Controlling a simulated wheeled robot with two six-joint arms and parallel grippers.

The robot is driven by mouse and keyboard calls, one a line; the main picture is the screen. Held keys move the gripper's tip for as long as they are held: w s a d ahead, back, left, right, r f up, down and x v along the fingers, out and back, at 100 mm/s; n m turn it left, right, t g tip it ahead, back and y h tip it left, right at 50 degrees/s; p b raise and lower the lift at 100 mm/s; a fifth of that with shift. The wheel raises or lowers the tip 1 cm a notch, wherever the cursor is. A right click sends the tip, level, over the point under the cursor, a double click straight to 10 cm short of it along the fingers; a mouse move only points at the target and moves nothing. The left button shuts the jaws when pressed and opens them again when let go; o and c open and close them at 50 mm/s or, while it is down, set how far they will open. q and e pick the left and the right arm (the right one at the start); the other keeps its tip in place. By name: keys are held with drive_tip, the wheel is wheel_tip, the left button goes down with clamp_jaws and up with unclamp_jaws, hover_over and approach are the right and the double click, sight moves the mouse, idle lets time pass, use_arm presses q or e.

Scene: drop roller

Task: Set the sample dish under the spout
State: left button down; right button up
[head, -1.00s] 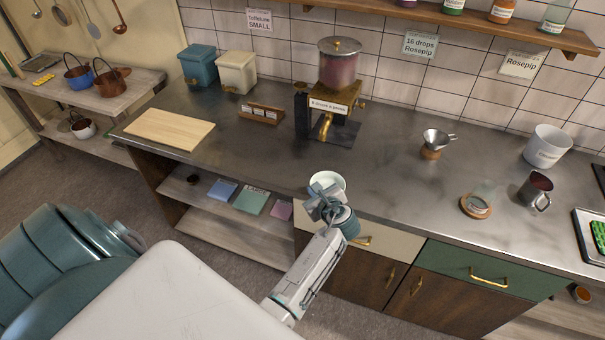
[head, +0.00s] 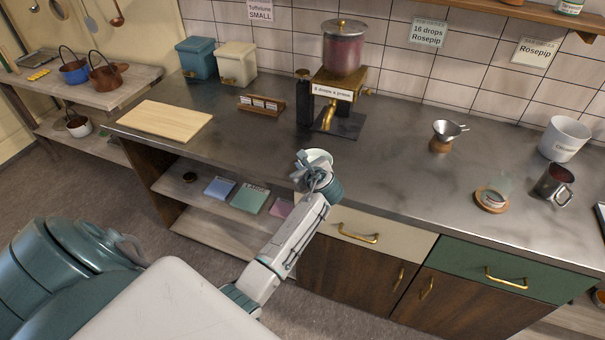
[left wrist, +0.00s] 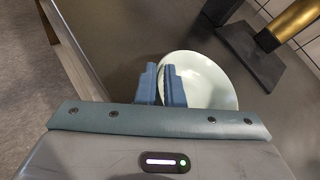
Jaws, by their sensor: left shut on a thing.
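My left gripper (head: 314,174) is shut on the rim of the pale sample dish (head: 317,155), over the counter's front edge. In the left wrist view the white dish (left wrist: 208,78) extends to the right of the two blue fingers (left wrist: 163,84). The brass dispenser (head: 343,88), with a reddish vessel on top, stands behind it near the wall. Its spout (head: 328,118) points down over a dark base plate (head: 341,124). The dish is in front of this plate and apart from it. The plate's corner (left wrist: 245,52) shows in the left wrist view. My right gripper is not in view.
A wooden card holder (head: 260,104) and a dark cylinder (head: 304,98) stand left of the dispenser. A funnel on a stand (head: 442,138), a glass on a coaster (head: 491,199) and a metal mug (head: 555,183) stand to the right. The counter before the plate is clear.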

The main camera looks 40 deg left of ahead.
use_arm(q)
drive_tip(key=shift+f, duration=0.15)
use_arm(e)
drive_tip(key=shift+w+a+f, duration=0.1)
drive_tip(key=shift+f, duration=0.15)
use_arm(q)
drive_tip(key=c, duration=1.5)
unclamp_jaws()
drive_tip(key=shift+f, duration=0.1)
drive_tip(key=shift+c, duration=0.2)
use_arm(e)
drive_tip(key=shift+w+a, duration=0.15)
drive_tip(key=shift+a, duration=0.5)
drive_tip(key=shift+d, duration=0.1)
